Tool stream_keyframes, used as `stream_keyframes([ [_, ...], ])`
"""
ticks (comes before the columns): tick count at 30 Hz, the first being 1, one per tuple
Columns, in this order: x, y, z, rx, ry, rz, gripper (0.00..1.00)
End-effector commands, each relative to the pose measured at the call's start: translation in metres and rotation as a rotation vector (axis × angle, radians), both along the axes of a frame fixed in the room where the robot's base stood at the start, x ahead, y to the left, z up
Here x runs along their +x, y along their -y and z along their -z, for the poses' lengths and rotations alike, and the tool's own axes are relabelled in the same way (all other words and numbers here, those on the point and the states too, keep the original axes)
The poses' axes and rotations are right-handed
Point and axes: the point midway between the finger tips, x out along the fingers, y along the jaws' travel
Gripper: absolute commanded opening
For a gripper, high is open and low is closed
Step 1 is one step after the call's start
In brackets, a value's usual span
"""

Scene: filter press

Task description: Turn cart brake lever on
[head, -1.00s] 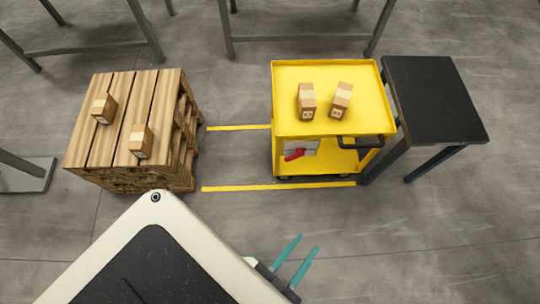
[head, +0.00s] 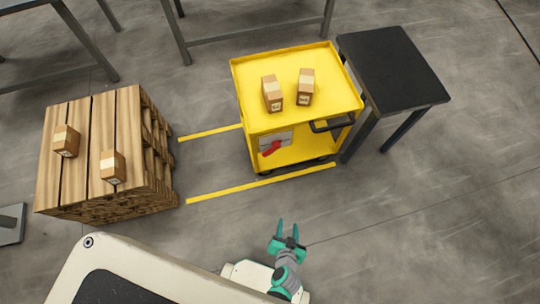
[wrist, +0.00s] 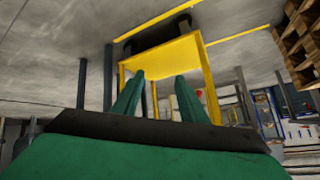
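The yellow cart (head: 290,75) stands between yellow floor lines, right of centre in the head view. Its red brake lever (head: 271,148) is on a light plate on the front side, below the top tray. My gripper (head: 287,228) is below the cart in the head view, empty, its two teal fingers apart and pointing toward the cart, with floor between. In the wrist view the yellow cart (wrist: 165,57) appears beyond my spread fingers (wrist: 160,90). A small red spot, likely the lever, shows beside the right finger there.
Two boxes (head: 272,93) (head: 305,86) sit on the cart's top. A black handle (head: 333,124) juts from its front right. A black table (head: 393,70) stands close on the right. A wooden pallet stack (head: 105,150) with two boxes is at left. Floor before the cart is clear.

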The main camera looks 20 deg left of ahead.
Motion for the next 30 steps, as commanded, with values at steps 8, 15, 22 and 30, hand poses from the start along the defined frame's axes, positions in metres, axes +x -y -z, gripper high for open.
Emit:
stream_keyframes([
  [8, 0.081, -0.039, 0.061, 0.253, -0.061, -0.144, 0.39],
  [15, 0.161, -0.073, 0.047, 0.488, 0.026, -0.282, 0.39],
  [22, 0.209, -0.087, 0.016, 0.618, 0.132, -0.362, 0.39],
  [30, 0.227, -0.1, 0.011, 0.646, 0.161, -0.381, 0.39],
])
